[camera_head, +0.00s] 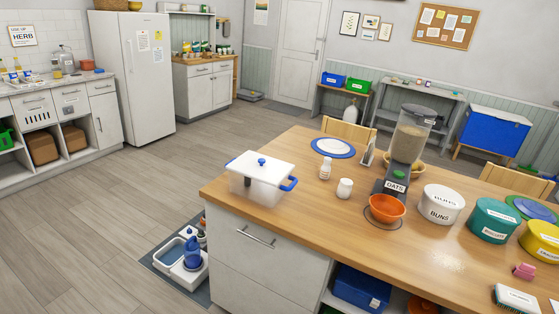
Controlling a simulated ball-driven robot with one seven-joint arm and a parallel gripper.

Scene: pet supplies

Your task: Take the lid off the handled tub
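Teal and yellow tins stand at the right. Open floor (110,220) lies to the left.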

